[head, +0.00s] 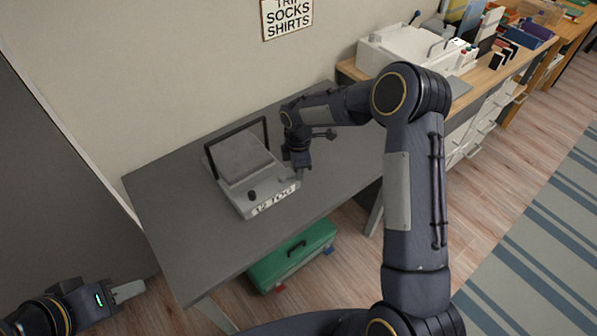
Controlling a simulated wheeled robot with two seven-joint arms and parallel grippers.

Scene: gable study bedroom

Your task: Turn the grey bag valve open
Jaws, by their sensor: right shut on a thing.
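The grey bag (236,160) is a boxy light-grey thing with a black upright frame at its back, a dark knob on its front part and a "12 TOG" label on its front. It stands on the dark grey table. My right gripper (300,172) points down at the bag's right side, shut on a small part there, which looks to be the grey bag valve. The fingers and wrist mostly hide that part, so its turn angle cannot be told. My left gripper (128,291) is low at the left, away from the bag; its finger gap cannot be made out.
The dark grey table (185,235) has bare room left and right of the bag. A green case (290,258) sits on the floor beneath it. A wooden desk with a white machine (405,48) stands at the back right. A sign (287,17) hangs on the wall.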

